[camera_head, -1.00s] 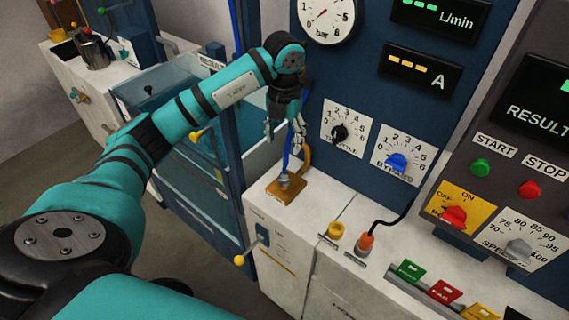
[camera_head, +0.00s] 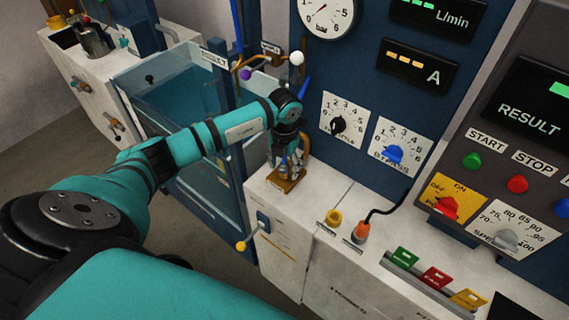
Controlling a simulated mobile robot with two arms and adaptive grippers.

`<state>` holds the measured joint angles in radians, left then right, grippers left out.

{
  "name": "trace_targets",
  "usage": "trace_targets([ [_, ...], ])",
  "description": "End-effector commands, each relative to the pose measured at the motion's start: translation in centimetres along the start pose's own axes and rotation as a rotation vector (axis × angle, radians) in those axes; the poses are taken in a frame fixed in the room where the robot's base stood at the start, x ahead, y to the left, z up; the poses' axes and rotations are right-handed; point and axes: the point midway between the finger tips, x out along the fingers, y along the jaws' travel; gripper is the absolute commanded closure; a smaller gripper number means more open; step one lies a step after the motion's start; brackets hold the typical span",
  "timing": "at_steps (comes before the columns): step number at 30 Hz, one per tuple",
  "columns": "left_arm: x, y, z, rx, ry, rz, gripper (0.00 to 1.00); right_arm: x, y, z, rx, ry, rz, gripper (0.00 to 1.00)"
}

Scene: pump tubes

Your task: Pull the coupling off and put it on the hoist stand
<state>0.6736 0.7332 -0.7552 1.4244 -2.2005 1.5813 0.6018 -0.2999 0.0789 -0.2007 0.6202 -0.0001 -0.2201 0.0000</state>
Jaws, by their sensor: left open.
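A small metal coupling (camera_head: 284,171) stands on a brown base plate (camera_head: 283,185) on the white cabinet top, mostly hidden by my fingers. A blue hose (camera_head: 304,89) shows behind my arm, above the wrist. My left gripper (camera_head: 287,168) points down, open, with its fingers around or just beside the coupling; contact cannot be made out. A brown upright pipe (camera_head: 304,142) rises next to the plate. I cannot tell for sure which part is the hoist stand. My right gripper is not in view.
A glass-sided water tank (camera_head: 215,160) stands left of the cabinet. A blue panel (camera_head: 355,75) with gauge and dials rises close behind my gripper. A yellow cap (camera_head: 333,217) and an orange plug (camera_head: 361,231) with black cable sit to the right. White and purple knobs are behind the arm.

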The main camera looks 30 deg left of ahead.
Motion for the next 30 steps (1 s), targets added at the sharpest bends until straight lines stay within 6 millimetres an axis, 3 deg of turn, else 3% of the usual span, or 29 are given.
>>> trace_targets([
  [5,0.01,-0.02,-0.01,0.0,0.0,0.0,0.45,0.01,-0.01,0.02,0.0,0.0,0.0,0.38],
  [18,-0.03,-0.01,0.0,0.0,0.0,0.0,1.0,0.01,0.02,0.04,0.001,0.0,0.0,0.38],
  [19,-0.03,-0.02,0.0,0.0,0.0,0.0,1.0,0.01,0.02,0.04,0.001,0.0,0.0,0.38],
  [20,-0.04,-0.02,0.0,0.0,0.0,0.0,0.74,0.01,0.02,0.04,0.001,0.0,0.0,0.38],
  [26,-0.05,-0.01,0.01,0.0,0.0,0.0,1.0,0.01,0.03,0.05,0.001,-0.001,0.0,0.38],
  [30,-0.05,-0.01,0.01,0.0,0.0,0.0,1.0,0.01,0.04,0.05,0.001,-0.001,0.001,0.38],
])
